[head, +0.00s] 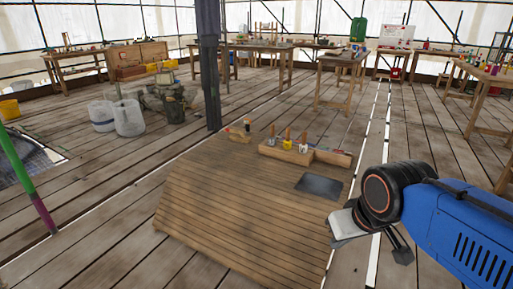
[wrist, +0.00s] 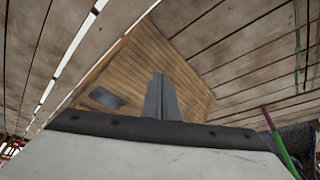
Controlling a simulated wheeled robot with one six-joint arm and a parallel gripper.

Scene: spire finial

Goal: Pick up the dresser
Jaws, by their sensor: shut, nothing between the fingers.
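A small tan wooden tool (head: 238,135) lies at the far left of the wooden bench top (head: 215,205) in the head view; it may be the dresser, but it is too small to be sure. My gripper (wrist: 160,85) is shut and empty in the wrist view, over the bench top. In the head view my arm hangs at the right, with the gripper at the bench's near right side, well apart from the tool. The tool cannot be made out in the wrist view.
A wooden block (head: 300,154) holds several upright handled tools at the bench's far edge. A dark flat sheet (head: 320,186) lies near its right side. A dark post (head: 209,80) stands behind the bench. The bench's near and left part is bare.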

